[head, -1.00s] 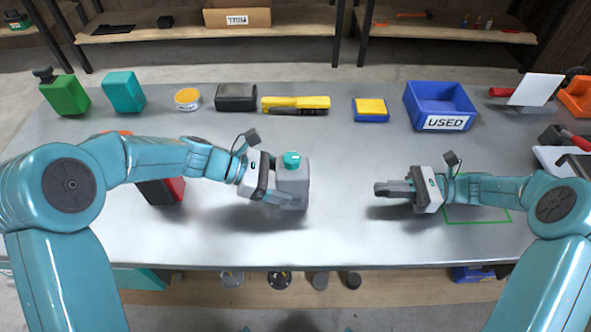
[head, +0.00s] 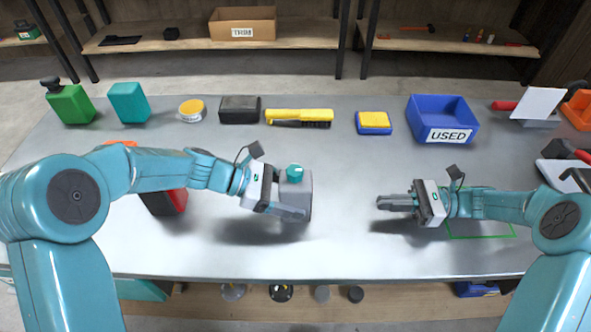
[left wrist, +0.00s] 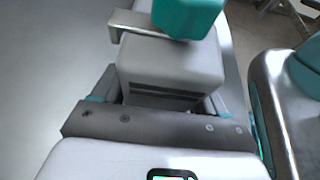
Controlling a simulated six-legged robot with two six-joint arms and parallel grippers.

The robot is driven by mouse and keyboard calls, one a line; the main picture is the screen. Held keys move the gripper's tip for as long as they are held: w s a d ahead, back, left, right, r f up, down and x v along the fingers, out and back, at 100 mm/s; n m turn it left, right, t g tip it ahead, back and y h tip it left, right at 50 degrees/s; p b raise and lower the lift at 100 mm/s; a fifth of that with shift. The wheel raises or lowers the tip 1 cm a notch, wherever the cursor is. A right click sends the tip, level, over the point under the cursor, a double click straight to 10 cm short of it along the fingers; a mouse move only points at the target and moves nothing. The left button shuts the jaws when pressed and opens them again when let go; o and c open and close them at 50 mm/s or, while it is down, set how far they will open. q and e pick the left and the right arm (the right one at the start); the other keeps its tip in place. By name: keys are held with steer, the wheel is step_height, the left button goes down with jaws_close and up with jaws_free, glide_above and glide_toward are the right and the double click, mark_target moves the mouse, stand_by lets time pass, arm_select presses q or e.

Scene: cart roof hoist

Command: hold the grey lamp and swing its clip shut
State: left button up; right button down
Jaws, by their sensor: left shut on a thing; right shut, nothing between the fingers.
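The grey lamp (head: 299,188) is a boxy grey block with a teal knob (head: 294,171) on top. My left gripper (head: 284,208) is shut on it near the middle of the bench. In the left wrist view the lamp (left wrist: 170,65) sits between the fingers, and a bare metal strip (left wrist: 140,22) sticks out sideways under the teal knob. I cannot tell whether this strip is the clip. My right gripper (head: 384,202) is shut and empty, to the right of the lamp and apart from it, pointing towards it.
Along the back of the grey bench (head: 345,160) stand a green can (head: 72,104), a teal block (head: 129,102), a yellow-topped tin (head: 191,110), a yellow tool (head: 300,117), a sponge (head: 374,121) and a blue USED bin (head: 443,118). The bench between the grippers is clear.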

stand_by(0.3)
steer(key=c, duration=1.5)
jaws_free()
steer(key=o, duration=0.5)
steer(key=shift+w+a+r+m+t, duration=0.25)
steer(key=shift+w+m+t, duration=0.3)
steer(key=shift+m, duration=0.25)
steer(key=shift+o, duration=1.1)
steer(key=a+r, duration=0.2)
steer(key=r, duration=0.1)
steer(key=shift+w+a+t, duration=0.25)
steer(key=shift+w, duration=0.15)
steer(key=n+g, duration=0.2)
glide_toward(295, 170)
steer(key=a, duration=0.9)
steer(key=shift+s+f, duration=0.1)
steer(key=shift+f, duration=0.1)
steer(key=shift+a, duration=0.6)
